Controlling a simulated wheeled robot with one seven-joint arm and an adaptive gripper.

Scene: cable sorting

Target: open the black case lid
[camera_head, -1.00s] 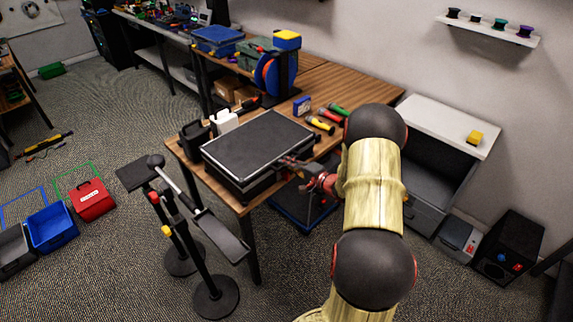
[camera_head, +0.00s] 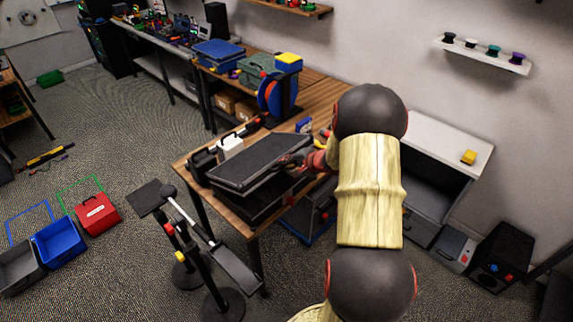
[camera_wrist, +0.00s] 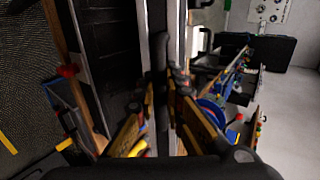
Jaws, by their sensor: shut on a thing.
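The black case (camera_head: 262,208) sits on the near end of the wooden table. Its lid (camera_head: 250,160) is raised at the side nearest my arm, so a dark gap shows between lid and base. My gripper (camera_head: 300,159) is shut on the lid's near right edge, partly hidden behind my arm. In the wrist view, my gripper's fingers (camera_wrist: 163,98) close on the lid's thin edge, which runs up the middle of the picture. The case's dark interior seems to show left of it.
Black and white containers (camera_head: 230,146) stand close behind the case's left end. A blue reel (camera_head: 277,93) stands farther back on the table (camera_head: 322,95). A black stand (camera_head: 222,262) is in front of the table. A white cabinet (camera_head: 445,140) is at the right.

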